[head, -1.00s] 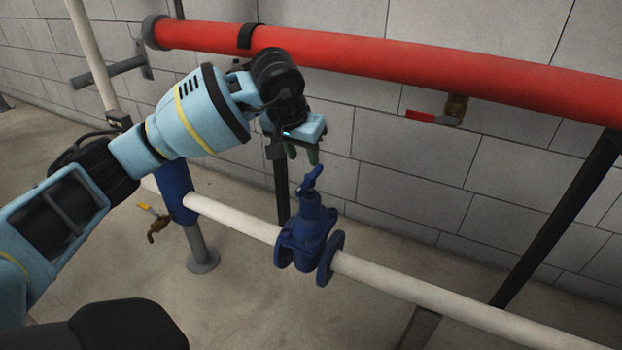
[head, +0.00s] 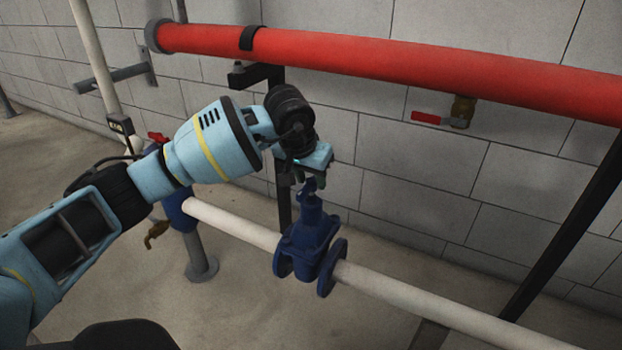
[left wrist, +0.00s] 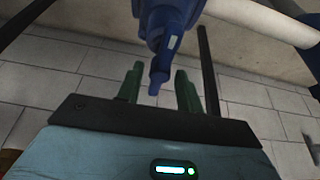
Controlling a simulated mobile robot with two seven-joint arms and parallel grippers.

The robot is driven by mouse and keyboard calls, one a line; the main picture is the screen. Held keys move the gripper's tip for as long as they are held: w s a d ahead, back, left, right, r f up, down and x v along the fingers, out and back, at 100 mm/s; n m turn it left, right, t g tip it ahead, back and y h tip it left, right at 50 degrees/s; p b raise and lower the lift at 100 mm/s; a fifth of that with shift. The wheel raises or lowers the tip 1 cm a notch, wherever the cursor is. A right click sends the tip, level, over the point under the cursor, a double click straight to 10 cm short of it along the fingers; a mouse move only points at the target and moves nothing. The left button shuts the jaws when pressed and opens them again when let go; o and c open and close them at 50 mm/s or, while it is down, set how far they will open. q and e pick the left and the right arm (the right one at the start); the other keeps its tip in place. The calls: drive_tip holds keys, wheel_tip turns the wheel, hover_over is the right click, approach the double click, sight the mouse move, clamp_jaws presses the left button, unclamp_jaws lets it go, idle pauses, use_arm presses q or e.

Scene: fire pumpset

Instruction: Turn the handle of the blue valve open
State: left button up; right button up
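The blue valve (head: 307,238) stands upright on the white horizontal pipe. Its handle at the top is mostly hidden behind my left gripper (head: 309,179) in the head view. In the left wrist view, the valve body (left wrist: 168,18) is at the top and a narrow blue part of its handle (left wrist: 160,76) reaches down between the two green fingers. My left gripper (left wrist: 160,72) is open, with a visible gap on both sides of that part. I cannot tell whether a finger touches it. My right gripper is not in view.
A thick red pipe (head: 400,62) runs along the block wall above and behind the valve. A small red-handled valve (head: 440,118) hangs under it. The white pipe (head: 430,300) continues to the lower right. A dark slanted post (head: 565,225) stands at the right.

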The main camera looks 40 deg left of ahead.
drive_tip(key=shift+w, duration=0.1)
use_arm(q)
drive_tip(key=c, duration=0.7)
clamp_jaws()
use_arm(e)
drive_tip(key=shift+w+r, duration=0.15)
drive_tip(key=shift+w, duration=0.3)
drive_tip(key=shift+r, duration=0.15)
